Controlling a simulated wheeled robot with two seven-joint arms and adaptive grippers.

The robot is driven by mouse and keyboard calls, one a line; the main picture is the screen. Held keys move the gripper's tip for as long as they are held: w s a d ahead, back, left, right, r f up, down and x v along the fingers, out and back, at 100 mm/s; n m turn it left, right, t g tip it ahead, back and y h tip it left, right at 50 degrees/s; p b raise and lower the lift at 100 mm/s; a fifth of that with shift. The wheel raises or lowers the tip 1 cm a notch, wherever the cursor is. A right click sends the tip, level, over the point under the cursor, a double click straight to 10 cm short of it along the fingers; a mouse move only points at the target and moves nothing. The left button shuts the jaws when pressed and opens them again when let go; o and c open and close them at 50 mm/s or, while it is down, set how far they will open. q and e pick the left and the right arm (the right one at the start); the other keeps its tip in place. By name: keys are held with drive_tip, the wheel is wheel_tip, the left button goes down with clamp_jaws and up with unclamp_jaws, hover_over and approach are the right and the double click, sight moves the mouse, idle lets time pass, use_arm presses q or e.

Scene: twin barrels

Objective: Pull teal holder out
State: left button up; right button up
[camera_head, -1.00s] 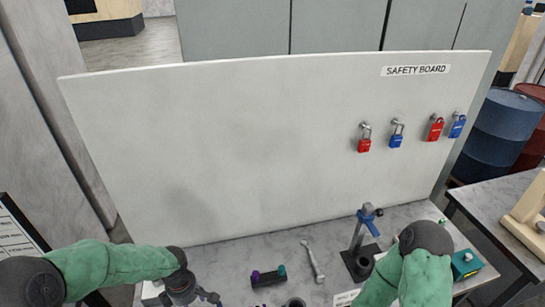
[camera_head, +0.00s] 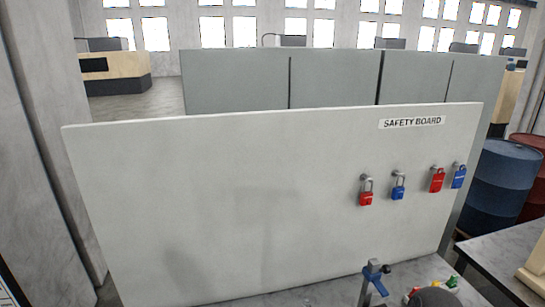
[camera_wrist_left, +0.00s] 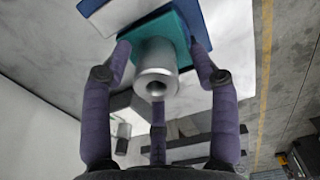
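In the left wrist view, the teal holder (camera_wrist_left: 176,24) is a square teal block with a silver cylinder (camera_wrist_left: 156,70) standing out from it toward the camera. My left gripper (camera_wrist_left: 160,46) has its purple fingers spread to either side of the cylinder. Two fingertips lie by opposite edges of the teal block; whether they press on it I cannot tell. A third finger shows below the cylinder. A blue block (camera_wrist_left: 103,8) and a white block lie beside the teal one.
The white safety board (camera_head: 190,210) stands upright behind the bench, with red and blue padlocks (camera_head: 366,196) on its right. A grey stand with a blue clamp (camera_head: 375,280) rises at the bottom. Barrels (camera_head: 502,185) and a side table (camera_head: 500,262) are at the right.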

use_arm(q)
clamp_jaws()
drive_tip(key=shift+a+r, duration=0.1)
drive_tip(key=shift+r, duration=0.6)
idle(0.5)
drive_tip(key=shift+r, duration=0.15)
drive_tip(key=shift+r+p, duration=0.5)
drive_tip(key=shift+r, duration=0.3)
drive_tip(key=shift+r+p, duration=0.95)
drive_tip(key=shift+r, duration=1.25)
